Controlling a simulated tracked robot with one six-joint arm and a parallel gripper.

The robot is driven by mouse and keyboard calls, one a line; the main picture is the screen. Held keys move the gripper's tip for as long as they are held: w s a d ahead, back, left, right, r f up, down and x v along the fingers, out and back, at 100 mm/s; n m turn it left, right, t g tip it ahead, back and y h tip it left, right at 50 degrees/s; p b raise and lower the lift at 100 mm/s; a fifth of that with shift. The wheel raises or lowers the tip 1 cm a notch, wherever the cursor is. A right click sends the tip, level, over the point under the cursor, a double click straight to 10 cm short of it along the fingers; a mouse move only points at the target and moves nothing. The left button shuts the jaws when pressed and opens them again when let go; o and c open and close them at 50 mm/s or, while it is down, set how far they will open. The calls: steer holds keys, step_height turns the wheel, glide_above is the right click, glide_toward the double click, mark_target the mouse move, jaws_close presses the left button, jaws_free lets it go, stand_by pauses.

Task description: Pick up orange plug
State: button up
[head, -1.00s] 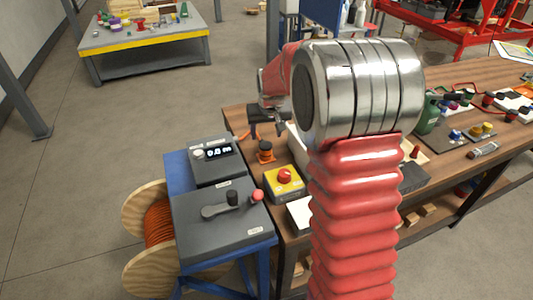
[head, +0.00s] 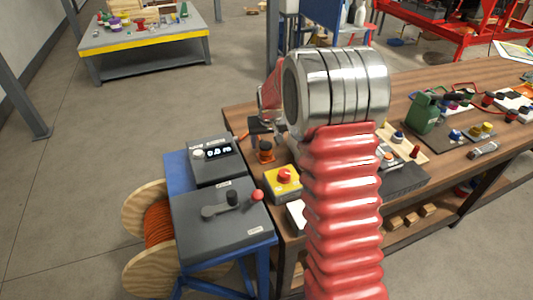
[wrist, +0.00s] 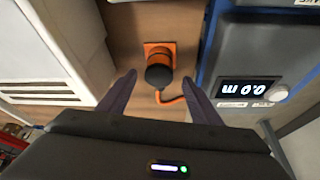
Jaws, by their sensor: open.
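The orange plug (head: 266,153) stands on the wooden workbench near its left end, with a dark top and an orange base. In the wrist view the plug (wrist: 159,70) shows its round black top over an orange square base, with an orange cable running off to the lower right. My gripper (wrist: 160,80) is open, with one dark finger on each side of the plug in that view. No contact with the plug is visible. In the head view my gripper (head: 260,128) is just behind and above the plug, partly hidden by my arm.
A grey box with a display (head: 215,158) stands left of the plug; it also fills the right of the wrist view (wrist: 258,85). A yellow box with a red knob (head: 283,182) is in front. A white vented box (wrist: 45,50) lies on the other side.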

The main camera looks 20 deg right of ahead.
mark_target(266, 145)
steer(key=shift+x, duration=1.9)
steer(key=shift+d, duration=0.1)
steer(key=shift+s, duration=0.1)
steer(key=shift+c, duration=0.2)
steer(key=c, duration=1.2)
